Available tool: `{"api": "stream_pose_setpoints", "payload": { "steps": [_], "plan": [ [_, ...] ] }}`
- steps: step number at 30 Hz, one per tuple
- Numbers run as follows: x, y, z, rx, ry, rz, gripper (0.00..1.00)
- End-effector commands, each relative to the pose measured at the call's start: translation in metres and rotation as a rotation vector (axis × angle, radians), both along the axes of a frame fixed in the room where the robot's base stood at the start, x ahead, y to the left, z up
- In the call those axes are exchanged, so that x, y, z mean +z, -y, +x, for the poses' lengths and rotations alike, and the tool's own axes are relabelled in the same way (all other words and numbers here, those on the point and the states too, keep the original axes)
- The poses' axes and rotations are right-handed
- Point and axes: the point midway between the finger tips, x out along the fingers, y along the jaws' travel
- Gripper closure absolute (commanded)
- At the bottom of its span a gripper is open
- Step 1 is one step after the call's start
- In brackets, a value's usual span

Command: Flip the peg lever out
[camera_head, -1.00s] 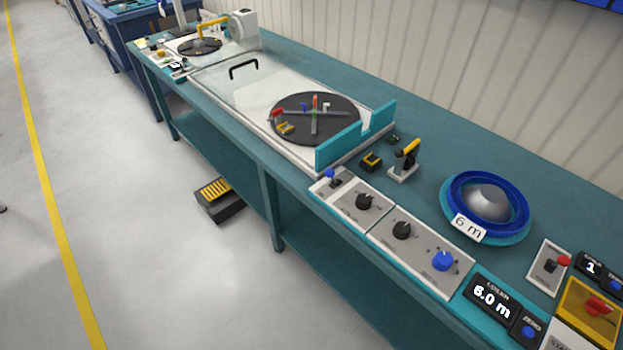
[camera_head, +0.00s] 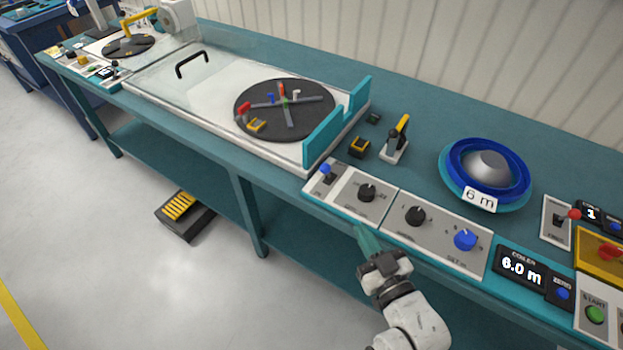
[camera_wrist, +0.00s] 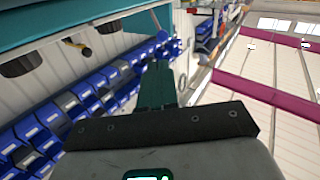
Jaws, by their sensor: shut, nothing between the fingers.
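A dark round disc (camera_head: 270,110) with a grey cross lies on the bench. It carries small coloured pegs and a red-ended piece (camera_head: 243,108) at its left. A small lever with a blue knob (camera_head: 325,169) stands on the grey front panel; its label is too small to read. I cannot tell which of these is the peg lever. My gripper (camera_head: 361,229) is shut and empty, at the bench's front edge below the panel's black knobs. In the wrist view, its teal fingers (camera_wrist: 157,72) are together, with nothing held.
A teal notched guard (camera_head: 338,122) rises right of the disc. A black-and-yellow lever clamp (camera_head: 397,138) and a blue reel (camera_head: 487,168) stand on the bench. A red-knobbed lever (camera_head: 573,214) is at the right. A foot pedal (camera_head: 185,212) lies on the floor.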

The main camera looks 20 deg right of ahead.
Motion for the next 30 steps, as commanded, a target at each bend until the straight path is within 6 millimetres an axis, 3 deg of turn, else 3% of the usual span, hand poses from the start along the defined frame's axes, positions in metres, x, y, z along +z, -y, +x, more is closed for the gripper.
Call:
{"api": "stream_pose_setpoints", "payload": {
  "steps": [17,23,30],
  "plan": [
    [0.005,0.0,0.004,-0.008,0.046,-0.001,1.0],
    [0.008,0.001,0.029,-0.008,0.046,-0.003,1.0],
    [0.012,0.0,0.076,-0.009,0.046,-0.002,1.0]
  ]
}}
